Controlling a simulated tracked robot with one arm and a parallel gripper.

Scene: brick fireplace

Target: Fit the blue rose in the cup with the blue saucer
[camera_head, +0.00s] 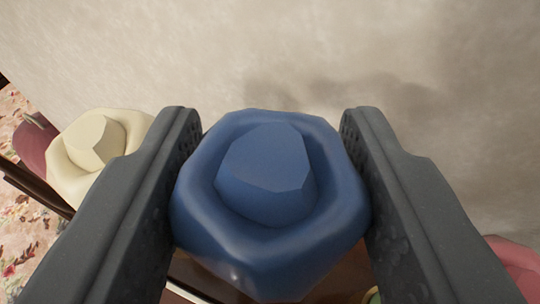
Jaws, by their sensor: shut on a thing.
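The blue rose (268,205) fills the middle of the view, seen from above, with a faceted centre and a thick rim. My gripper (270,140) is shut on it, with one dark grey finger touching each side. The cup with the blue saucer is not visible in this view.
A cream rose (88,148) is at the left, partly behind the left finger. A dark red thing (36,146) is beside it at the far left. Another reddish thing (518,262) shows at the lower right. A pale wall (270,50) stands ahead, with floral cloth (28,225) at the left edge.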

